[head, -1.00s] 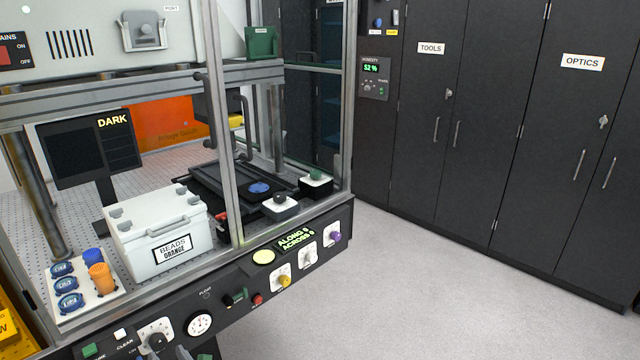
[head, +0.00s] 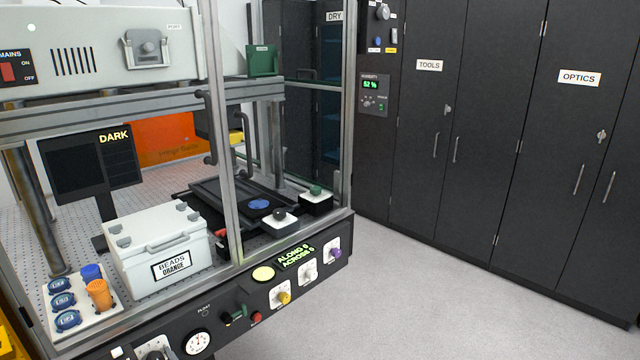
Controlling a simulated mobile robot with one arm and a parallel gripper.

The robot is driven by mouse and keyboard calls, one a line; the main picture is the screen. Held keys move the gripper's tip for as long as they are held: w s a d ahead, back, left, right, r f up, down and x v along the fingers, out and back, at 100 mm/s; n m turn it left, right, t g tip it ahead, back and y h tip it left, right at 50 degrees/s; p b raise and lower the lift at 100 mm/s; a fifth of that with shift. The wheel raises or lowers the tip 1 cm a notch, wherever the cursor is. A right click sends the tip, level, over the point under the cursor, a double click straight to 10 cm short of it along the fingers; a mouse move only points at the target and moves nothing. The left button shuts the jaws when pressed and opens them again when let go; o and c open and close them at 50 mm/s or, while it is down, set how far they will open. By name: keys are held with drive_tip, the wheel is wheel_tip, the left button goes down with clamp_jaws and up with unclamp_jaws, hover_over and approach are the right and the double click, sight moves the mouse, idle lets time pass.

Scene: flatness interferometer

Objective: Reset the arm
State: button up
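My gripper is not visible in the head view, and no part of the arm can be made out for certain. The interferometer bench stands at the left, with a metal frame around it. Its monitor (head: 75,172) reads DARK. Inside, a black stage (head: 228,195) carries a round blue piece (head: 258,204). A white box labelled BEADS ORANGE (head: 150,245) stands on the perforated table, lid closed. The front control panel (head: 235,318) has knobs, a gauge (head: 197,342) and a display (head: 296,256) reading ALONG 0, ACROSS 0.
A white rack (head: 88,318) holds blue caps and an orange-topped container (head: 99,295). Dark cabinets labelled TOOLS (head: 430,150) and OPTICS (head: 575,170) line the back right, closed. A humidity panel (head: 373,95) reads 52 %. The grey floor (head: 430,300) between is clear.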

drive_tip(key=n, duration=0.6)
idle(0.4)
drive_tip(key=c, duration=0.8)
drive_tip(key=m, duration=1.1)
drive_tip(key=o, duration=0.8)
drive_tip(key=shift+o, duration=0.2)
